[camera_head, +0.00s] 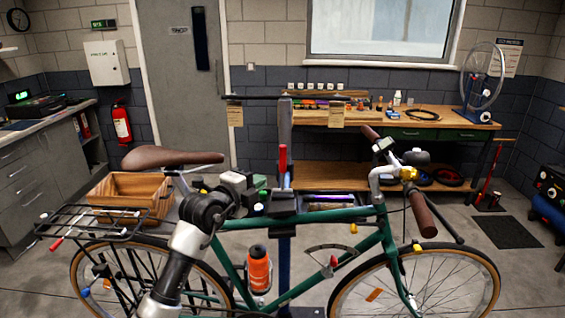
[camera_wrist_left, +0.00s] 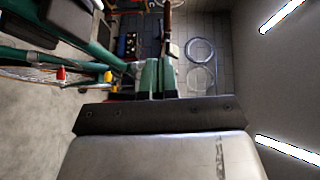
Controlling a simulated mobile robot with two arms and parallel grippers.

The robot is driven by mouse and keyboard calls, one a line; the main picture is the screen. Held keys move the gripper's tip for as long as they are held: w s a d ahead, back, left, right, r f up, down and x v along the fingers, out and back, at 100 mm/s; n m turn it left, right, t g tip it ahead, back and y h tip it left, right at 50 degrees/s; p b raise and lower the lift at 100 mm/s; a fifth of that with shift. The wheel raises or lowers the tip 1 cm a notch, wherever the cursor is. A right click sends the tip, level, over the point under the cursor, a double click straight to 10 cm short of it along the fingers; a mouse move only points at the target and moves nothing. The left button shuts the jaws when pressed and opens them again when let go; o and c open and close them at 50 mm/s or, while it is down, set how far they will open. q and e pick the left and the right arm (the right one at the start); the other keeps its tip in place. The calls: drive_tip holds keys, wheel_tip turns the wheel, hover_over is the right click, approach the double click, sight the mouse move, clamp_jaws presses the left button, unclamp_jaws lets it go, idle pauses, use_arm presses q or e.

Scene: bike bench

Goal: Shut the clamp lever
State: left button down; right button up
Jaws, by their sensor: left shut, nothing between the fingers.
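The clamp lever (camera_head: 283,159) has a red grip and stands upright above the dark clamp (camera_head: 283,201) of the repair stand, at the middle of the head view. The clamp is at the top tube of the green bike (camera_head: 335,215). My left gripper (camera_head: 262,190) is just left of the clamp and lower than the red grip, apart from the lever. It is shut and empty; its fingers (camera_wrist_left: 158,78) show close together in the left wrist view. I cannot make out the lever in that view. My right gripper is not in view.
The brown saddle (camera_head: 172,157) and a wooden crate (camera_head: 130,190) are left of my gripper. A tool tray (camera_head: 335,201) lies behind the top tube. The handlebar (camera_head: 385,172) is to the right. A workbench (camera_head: 440,124) stands at the back wall.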

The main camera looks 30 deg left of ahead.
use_arm(q)
drive_tip(key=p, duration=0.4)
approach(281, 168)
drive_tip(key=w+d+r, duration=0.3)
drive_tip(key=w+d, duration=0.1)
drive_tip(key=shift+w+a+f, duration=0.15)
drive_tip(key=shift+w+a, duration=0.5)
drive_tip(key=shift+w, duration=0.3)
drive_tip(key=shift+w+a+f, duration=0.2)
drive_tip(key=shift+w+a, duration=0.45)
drive_tip(key=shift+w, duration=0.3)
